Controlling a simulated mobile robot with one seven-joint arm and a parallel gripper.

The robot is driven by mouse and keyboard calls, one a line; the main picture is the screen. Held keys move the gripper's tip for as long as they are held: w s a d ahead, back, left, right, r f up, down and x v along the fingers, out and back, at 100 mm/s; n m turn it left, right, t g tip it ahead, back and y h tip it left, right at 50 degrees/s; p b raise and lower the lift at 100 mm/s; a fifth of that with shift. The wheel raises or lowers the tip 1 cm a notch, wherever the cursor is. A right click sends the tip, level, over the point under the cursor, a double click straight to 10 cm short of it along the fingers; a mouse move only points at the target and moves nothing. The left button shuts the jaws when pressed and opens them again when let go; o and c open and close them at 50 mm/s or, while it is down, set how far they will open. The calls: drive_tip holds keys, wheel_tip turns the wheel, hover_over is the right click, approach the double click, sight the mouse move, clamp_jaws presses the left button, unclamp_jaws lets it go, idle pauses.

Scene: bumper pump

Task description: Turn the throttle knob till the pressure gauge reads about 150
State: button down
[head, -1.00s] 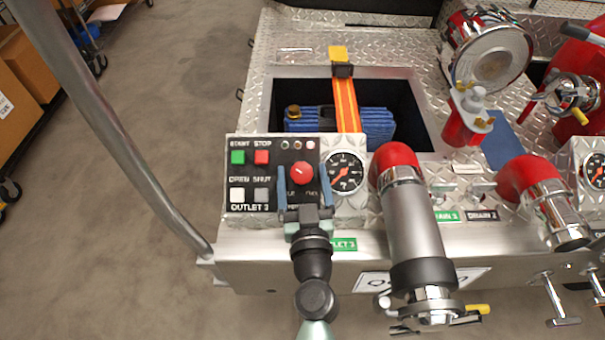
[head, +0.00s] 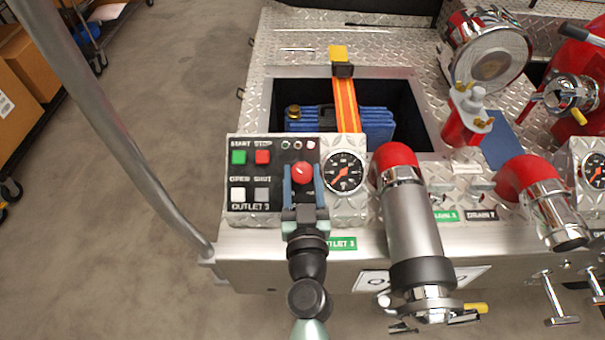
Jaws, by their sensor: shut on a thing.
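The red throttle knob (head: 303,173) sits on the black control panel in the head view. My gripper (head: 303,179) reaches up to it from below, with one blue-grey finger on each side. The fingers are shut on the knob, whose top shows between their tips. The round pressure gauge (head: 344,173) is just right of the panel, with a black face and an orange-red needle. The needle slants between lower left and upper right; its figures are too small to read.
The panel has a green START button (head: 239,157), a red STOP button (head: 262,157) and two pale buttons below. A large red-and-grey outlet pipe (head: 413,230) stands close on the right. A grey pole (head: 130,150) crosses the left side.

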drive_tip(key=m+h+p, duration=0.1)
drive_tip(key=p, duration=0.1)
drive_tip(key=m+h+p, duration=0.2)
drive_tip(key=r+m+h+p, duration=0.1)
drive_tip(key=p, duration=0.2)
drive_tip(key=shift+a+m+g, duration=0.25)
drive_tip(key=shift+m+g, duration=0.05)
drive_tip(key=m+h+p, duration=0.2)
drive_tip(key=p, duration=0.1)
drive_tip(key=shift+w+a+g+h, duration=0.1)
drive_tip(key=shift+a+g+h, duration=0.05)
drive_tip(key=shift+g+h, duration=0.25)
drive_tip(key=m+h, duration=0.1)
drive_tip(key=m, duration=0.1)
drive_tip(key=m+g+h+p, duration=0.1)
drive_tip(key=shift+a+f+m+g+h, duration=0.1)
drive_tip(key=shift+f+m+g+h, duration=0.2)
drive_tip(key=shift+m, duration=0.1)
drive_tip(key=shift+w+m+g+h, duration=0.1)
drive_tip(key=shift+m+g+h, duration=1.55)
drive_tip(key=shift+m, duration=0.55)
drive_tip(key=shift+g, duration=0.35)
drive_tip(key=shift+f, duration=0.1)
drive_tip(key=shift+c, duration=1.4)
unclamp_jaws()
